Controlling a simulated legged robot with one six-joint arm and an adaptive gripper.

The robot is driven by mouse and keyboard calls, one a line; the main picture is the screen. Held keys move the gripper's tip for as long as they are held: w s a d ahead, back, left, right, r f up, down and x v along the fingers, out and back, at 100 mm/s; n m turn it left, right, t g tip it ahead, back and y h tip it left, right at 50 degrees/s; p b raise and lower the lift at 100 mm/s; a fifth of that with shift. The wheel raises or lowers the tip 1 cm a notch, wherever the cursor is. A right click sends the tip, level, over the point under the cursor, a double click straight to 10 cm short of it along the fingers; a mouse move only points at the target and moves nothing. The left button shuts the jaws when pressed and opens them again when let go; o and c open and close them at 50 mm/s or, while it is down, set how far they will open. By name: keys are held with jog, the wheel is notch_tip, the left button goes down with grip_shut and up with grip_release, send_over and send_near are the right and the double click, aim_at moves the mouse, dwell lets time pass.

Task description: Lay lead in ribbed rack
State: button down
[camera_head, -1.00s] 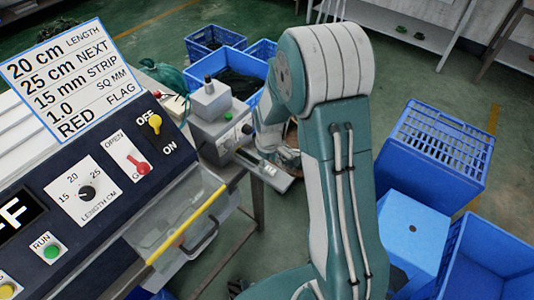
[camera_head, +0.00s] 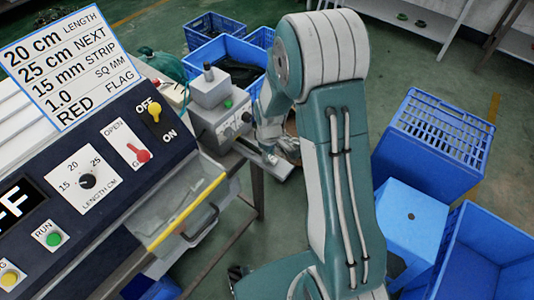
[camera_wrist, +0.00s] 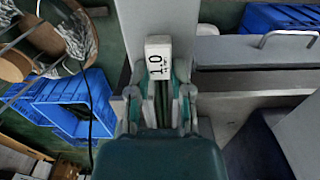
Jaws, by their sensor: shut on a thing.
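My gripper (camera_wrist: 161,92) is shut on a small white block (camera_wrist: 158,58) marked "1.0" in the wrist view. The block stands out beyond the fingertips, over a grey surface. In the head view, my gripper (camera_head: 268,148) is small, beside a grey bench machine (camera_head: 217,118) and above its narrow ledge (camera_head: 268,167); what it holds is not clear there. I cannot make out a lead or a ribbed rack for certain in either view.
A control panel (camera_head: 75,205) with a sign reading 20 cm, 1.0 and RED fills the left. Blue crates (camera_head: 440,135) stand on the right and blue bins (camera_head: 225,52) behind the machine. The wrist view shows a cable reel (camera_wrist: 55,35) and a blue crate (camera_wrist: 70,105).

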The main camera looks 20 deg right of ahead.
aim_at(284, 169)
jog(key=shift+s+d, duration=0.6)
jog(key=shift+s, duration=0.25)
jog(key=shift+s+d, duration=0.55)
jog(key=shift+s, duration=0.25)
jog(key=shift+s+d, duration=0.6)
jog(key=shift+s, duration=0.25)
jog(key=shift+r, duration=2.5)
jog(key=shift+w, duration=0.15)
